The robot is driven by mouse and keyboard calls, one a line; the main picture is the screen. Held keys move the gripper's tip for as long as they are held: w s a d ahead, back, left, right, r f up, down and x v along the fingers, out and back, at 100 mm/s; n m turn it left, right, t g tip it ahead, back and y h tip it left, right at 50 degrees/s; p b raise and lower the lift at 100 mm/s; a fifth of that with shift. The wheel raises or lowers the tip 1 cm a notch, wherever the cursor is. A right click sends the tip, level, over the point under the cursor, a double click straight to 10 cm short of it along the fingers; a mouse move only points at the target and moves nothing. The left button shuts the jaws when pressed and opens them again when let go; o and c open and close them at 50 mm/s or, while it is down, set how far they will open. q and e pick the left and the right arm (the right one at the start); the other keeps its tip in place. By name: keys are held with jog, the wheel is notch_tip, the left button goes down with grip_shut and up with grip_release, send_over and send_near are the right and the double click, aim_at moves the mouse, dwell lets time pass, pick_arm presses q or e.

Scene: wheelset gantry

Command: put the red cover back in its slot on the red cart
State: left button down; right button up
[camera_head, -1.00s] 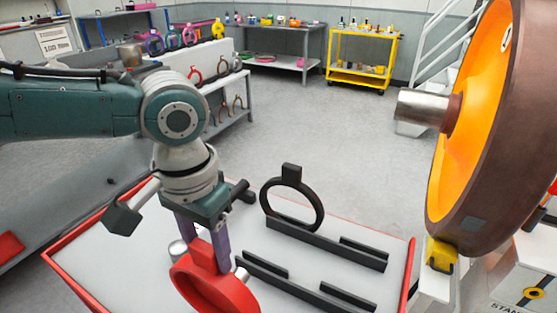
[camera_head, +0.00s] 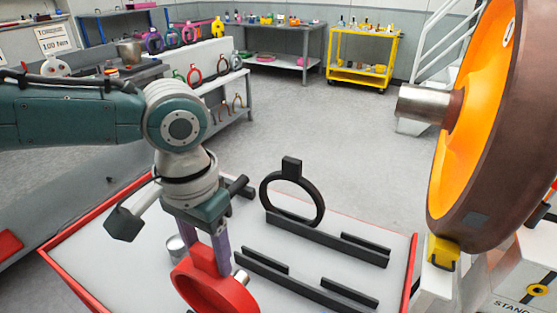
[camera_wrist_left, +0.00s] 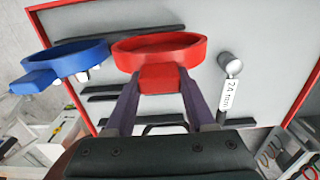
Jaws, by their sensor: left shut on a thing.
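My left gripper (camera_head: 208,255) is shut on the block-shaped handle of the red cover (camera_head: 243,296), a thick ring. The cover also shows in the left wrist view (camera_wrist_left: 160,42), with its handle between the two fingers. It hangs over the red-rimmed cart (camera_head: 82,287), left of the black slot rails (camera_head: 262,262); the head view cuts off its lower edge. I cannot tell its exact height above the tray. A black ring cover (camera_head: 265,197) stands upright at the rear rail. My right gripper is not in view.
A blue ring (camera_wrist_left: 65,60) is beside the red cover there. A large orange-faced wheel (camera_head: 470,130) stands at the right.

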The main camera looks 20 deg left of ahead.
pick_arm(q)
jog(key=shift+f+b, duration=0.8)
jog(key=shift+f, duration=0.4)
jog(key=shift+c, duration=0.8)
grip_release()
notch_tip(320, 180, up, 10)
jog(key=shift+r+p, duration=0.1)
jog(key=shift+p, duration=0.2)
